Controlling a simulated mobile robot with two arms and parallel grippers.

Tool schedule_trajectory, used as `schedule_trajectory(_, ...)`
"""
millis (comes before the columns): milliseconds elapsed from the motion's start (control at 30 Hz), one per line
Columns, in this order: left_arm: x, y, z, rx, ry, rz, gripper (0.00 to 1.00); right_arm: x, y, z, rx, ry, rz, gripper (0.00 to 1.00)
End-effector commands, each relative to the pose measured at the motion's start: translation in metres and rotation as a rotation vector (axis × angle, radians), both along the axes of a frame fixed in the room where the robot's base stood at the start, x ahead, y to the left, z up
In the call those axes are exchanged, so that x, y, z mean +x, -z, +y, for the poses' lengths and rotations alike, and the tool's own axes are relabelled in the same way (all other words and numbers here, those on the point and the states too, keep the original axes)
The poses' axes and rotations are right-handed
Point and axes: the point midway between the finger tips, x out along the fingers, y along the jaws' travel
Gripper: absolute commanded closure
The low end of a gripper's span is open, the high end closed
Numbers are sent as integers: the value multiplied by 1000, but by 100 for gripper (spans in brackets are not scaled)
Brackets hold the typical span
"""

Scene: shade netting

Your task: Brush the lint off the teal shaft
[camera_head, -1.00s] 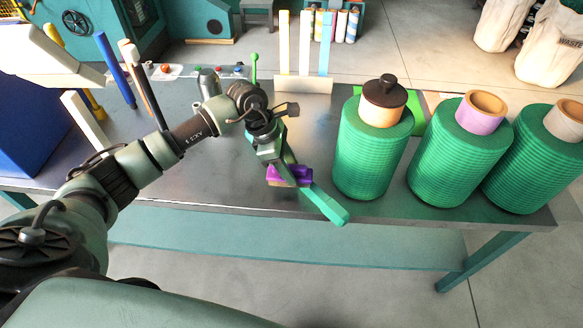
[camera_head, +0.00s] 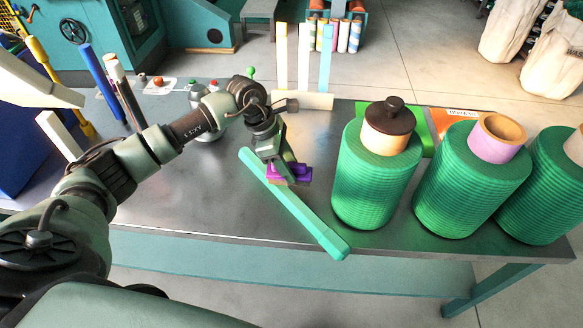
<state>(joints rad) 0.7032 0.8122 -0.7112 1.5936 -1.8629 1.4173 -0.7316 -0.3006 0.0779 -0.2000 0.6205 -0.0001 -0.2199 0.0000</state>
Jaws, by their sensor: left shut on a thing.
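The teal shaft (camera_head: 303,215) is a long straight bar lying slantwise at the front of the metal table, its near end at about the front edge. Any lint is too small to make out. My right gripper is not in view.
Large green spools stand on the right; the nearest (camera_head: 370,190) is close to the shaft and has a black knob (camera_head: 390,115). A rack (camera_head: 302,100) with upright strips stands behind the gripper. A blue bin (camera_head: 20,150) is at the left. Bare table (camera_head: 190,205) lies left of the shaft.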

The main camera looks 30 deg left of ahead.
Motion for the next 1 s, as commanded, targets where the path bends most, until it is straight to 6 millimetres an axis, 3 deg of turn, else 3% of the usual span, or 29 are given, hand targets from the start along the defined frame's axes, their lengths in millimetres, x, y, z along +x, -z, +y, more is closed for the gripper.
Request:
schedule_trajectory(167,1,-7,6,2,-6,0,91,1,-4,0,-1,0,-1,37)
schedule_trajectory(333,1,-50,10,3,-8,-6,91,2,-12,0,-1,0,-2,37)
schedule_trajectory(800,0,-89,20,2,-17,-2,91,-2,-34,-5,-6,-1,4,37)
schedule_trajectory(1000,0,-97,22,0,-19,-1,91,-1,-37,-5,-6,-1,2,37)
